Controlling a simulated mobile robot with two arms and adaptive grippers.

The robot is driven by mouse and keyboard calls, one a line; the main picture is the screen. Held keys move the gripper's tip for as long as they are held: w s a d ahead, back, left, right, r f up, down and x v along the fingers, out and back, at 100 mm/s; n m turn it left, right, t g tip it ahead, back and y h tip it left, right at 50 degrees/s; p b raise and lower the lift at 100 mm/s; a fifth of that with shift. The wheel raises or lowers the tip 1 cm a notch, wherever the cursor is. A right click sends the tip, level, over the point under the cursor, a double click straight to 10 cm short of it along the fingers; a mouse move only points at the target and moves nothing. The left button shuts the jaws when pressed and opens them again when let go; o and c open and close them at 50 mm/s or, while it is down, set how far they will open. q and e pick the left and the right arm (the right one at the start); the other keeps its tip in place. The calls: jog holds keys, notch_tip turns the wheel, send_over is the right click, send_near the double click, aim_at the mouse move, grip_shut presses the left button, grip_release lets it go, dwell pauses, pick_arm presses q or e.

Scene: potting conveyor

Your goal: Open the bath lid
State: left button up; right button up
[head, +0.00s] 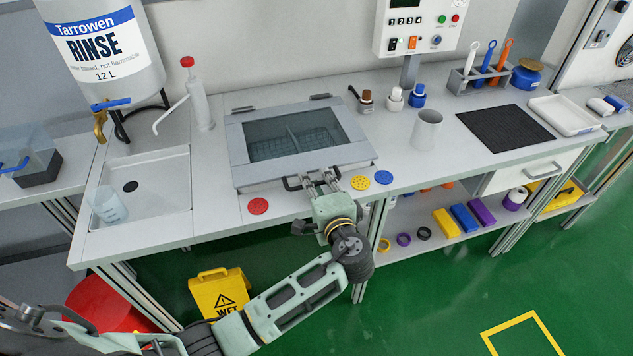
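The bath lid (238,149) is a grey framed panel with a clear window, lying flat and closed over the bath in the worktop. A wire basket shows through the window. A black bar handle (290,184) is at the lid's front edge. My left gripper (318,177) is at this handle, over its right part, its fingers pointing toward the lid. The fingers overlap the handle in this view, and I cannot tell whether they grip it. My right gripper is not in view.
Red (258,206), yellow (360,183) and blue (383,177) discs lie along the front edge near the handle. A sink (165,165) is left of the bath; a grey cup (427,130) and small bottles (395,99) stand to its right. A pump bottle (199,100) stands behind left.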

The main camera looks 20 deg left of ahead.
pick_arm(q)
jog(key=shift+c, duration=0.7)
grip_shut()
